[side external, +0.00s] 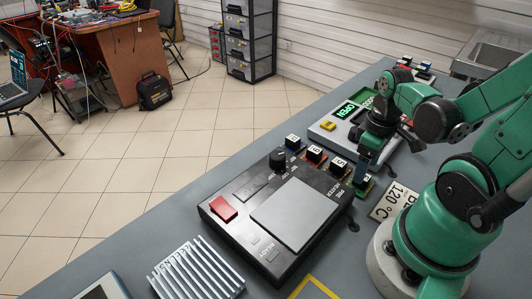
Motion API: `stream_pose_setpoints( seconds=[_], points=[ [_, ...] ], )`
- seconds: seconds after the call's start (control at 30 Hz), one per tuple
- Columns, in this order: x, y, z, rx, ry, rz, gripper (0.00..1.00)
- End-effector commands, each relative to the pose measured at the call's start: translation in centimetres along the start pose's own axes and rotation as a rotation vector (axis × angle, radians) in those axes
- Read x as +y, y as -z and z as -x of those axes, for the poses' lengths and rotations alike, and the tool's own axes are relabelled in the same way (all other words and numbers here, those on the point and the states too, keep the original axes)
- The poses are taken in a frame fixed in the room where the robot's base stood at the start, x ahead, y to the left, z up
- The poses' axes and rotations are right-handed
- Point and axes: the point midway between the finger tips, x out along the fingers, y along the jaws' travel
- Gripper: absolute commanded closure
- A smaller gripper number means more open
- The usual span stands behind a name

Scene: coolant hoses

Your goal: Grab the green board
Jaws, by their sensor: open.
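The green board (367,187) lies by the right end of a row of small boards, behind the black preheater box. The jaws are open. I cannot tell whether the fingers touch the board or stand around it.
Boards with numbered dark blocks stand to the left: yellow (338,168), red (314,156) and blue (292,144). The black preheater (258,221) with its grey plate is in front. A device with a lit OPEN display (344,110) is behind. A finned heatsink (196,270) and a 120 °C sign (394,201) lie nearby.

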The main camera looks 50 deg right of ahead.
Motion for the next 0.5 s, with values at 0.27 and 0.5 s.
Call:
stream_pose_setpoints(
  seconds=[0.27,0.5],
  points=[
    [0.1,0.1,-1.7,0.001,0.0,0.0,0.32],
    [0.0,0.0,-2.4,0.001,0.0,0.0,0.32]
  ],
)
